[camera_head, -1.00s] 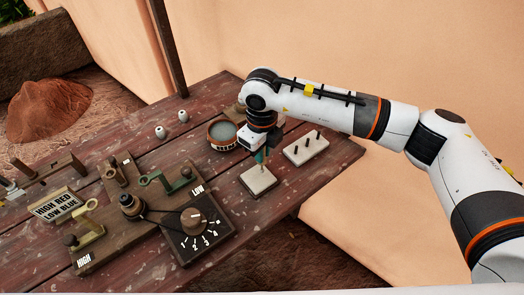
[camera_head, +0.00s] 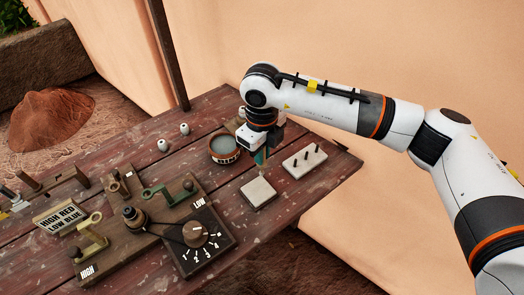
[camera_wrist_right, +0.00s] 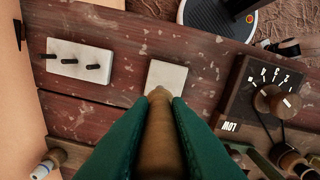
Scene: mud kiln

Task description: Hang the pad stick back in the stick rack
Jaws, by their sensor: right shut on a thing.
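My right gripper (camera_head: 262,157) is shut on the pad stick (camera_wrist_right: 160,125), a tan tapered stick between its green fingers in the wrist view. The stick points down over a pale square tile (camera_head: 258,193), which also shows in the wrist view (camera_wrist_right: 166,75). I cannot tell whether its tip touches the tile. A brown wooden piece (camera_wrist_right: 68,152) at the wrist view's lower left may be the stick rack; my arm mostly hides that spot in the head view. My left gripper is not in view.
A pale block with black pegs (camera_head: 304,160) stands right of the tile. A round bowl (camera_head: 224,148) is behind it. A dial box (camera_head: 200,240) and a wooden board with brackets lie left. Two small pale pots (camera_head: 163,145) stand farther back.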

